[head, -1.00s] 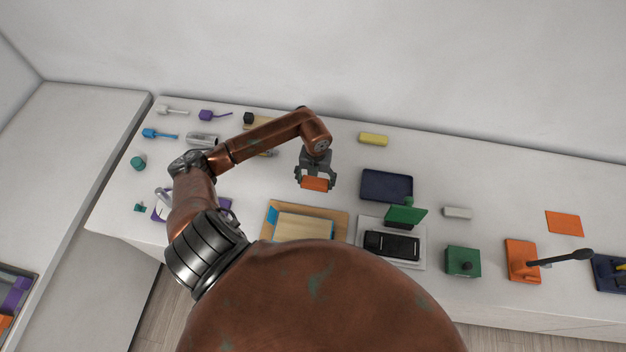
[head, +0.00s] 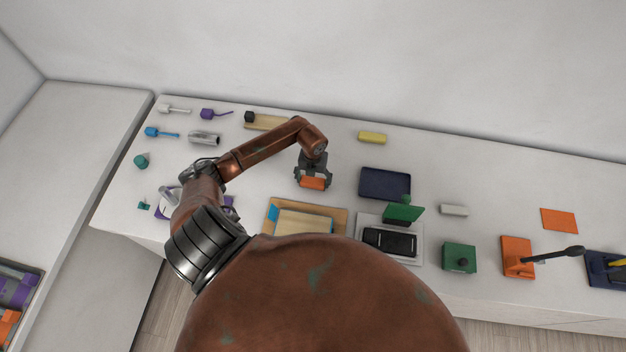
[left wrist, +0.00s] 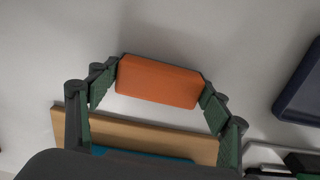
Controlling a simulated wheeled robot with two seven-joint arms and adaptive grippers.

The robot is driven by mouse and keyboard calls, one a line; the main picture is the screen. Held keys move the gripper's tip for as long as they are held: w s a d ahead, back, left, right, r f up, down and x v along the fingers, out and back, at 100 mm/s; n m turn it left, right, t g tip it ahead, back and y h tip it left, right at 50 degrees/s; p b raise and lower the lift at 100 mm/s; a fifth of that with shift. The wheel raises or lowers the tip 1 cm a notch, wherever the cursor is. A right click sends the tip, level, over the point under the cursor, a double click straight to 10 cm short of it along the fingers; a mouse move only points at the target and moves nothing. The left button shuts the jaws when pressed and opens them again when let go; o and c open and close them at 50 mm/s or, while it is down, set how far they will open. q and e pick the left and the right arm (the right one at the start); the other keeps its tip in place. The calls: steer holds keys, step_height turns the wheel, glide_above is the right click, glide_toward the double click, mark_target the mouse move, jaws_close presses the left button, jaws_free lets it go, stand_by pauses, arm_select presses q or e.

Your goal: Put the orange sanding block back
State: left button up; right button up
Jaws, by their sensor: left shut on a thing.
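The orange sanding block (head: 312,183) is in my left gripper (head: 313,178), above the table between the wooden board and the dark blue tray. In the left wrist view the block (left wrist: 158,82) sits between the two green-padded fingers of the left gripper (left wrist: 160,85), which are shut on its ends. An orange flat sheet (head: 558,221) lies at the far right of the table. A dark blue tray (head: 385,184), which looks empty, is right of the gripper. My right gripper does not show.
A yellow block (head: 372,137) and a pale block (head: 454,210) lie on the table (head: 250,170). Green and orange tools stand to the right. The wall is behind.

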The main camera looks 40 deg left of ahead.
mark_target(313, 180)
arm_select(q)
steer(key=shift+f, duration=0.2)
steer(key=o, duration=1.3)
steer(key=shift+d+r, duration=0.1)
step_height(313, 180, up, 7)
steer(key=b, duration=0.2)
steer(key=shift+r+b, duration=0.1)
steer(key=shift+b, duration=0.3)
steer(key=shift+r, duration=0.3)
steer(key=shift+s, duration=0.1)
